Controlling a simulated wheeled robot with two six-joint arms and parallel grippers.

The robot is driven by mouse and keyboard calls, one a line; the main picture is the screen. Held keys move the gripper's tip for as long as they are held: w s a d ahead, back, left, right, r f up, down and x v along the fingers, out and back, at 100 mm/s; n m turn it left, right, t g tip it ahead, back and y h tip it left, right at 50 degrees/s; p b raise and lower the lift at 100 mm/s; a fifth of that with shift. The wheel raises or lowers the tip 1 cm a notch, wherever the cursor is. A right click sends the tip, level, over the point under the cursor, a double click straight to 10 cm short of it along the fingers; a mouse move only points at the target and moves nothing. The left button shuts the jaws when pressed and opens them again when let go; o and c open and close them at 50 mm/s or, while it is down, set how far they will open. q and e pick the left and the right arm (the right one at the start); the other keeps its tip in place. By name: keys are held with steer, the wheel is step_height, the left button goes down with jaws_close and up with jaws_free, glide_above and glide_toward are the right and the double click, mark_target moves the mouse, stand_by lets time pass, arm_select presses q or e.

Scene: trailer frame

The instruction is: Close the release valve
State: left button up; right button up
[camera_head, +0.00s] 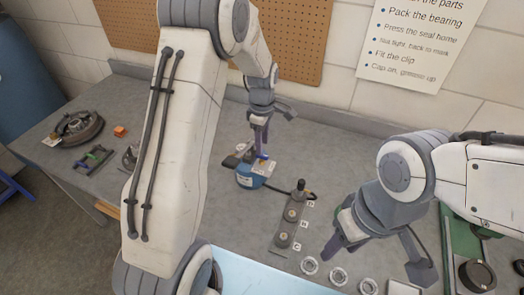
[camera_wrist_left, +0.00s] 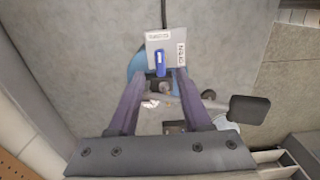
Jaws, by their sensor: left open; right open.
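The release valve's small blue lever (camera_wrist_left: 159,62) stands out in front of a pale label plate (camera_wrist_left: 156,45) in the left wrist view. The plate has one label along its top and one along its right side, too small to read surely. The blue base unit (camera_head: 247,179) under it shows in the head view. My left gripper (camera_wrist_left: 160,76) is open, with its purple fingers on either side of the lever and nothing held; contact cannot be told. It also shows in the head view (camera_head: 261,150), pointing down over the unit. My right gripper (camera_head: 378,258) is open and empty at the right.
Several pale rings (camera_head: 338,276) lie near the front edge. A wheel hub (camera_head: 78,128) and an orange block (camera_head: 119,131) lie at the left. A black pad (camera_wrist_left: 249,109) is right of my left fingers.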

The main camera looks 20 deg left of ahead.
arm_select(q)
step_height(320, 180, up, 6)
steer(key=b, duration=0.1)
steer(key=shift+r, duration=0.2)
stand_by(0.3)
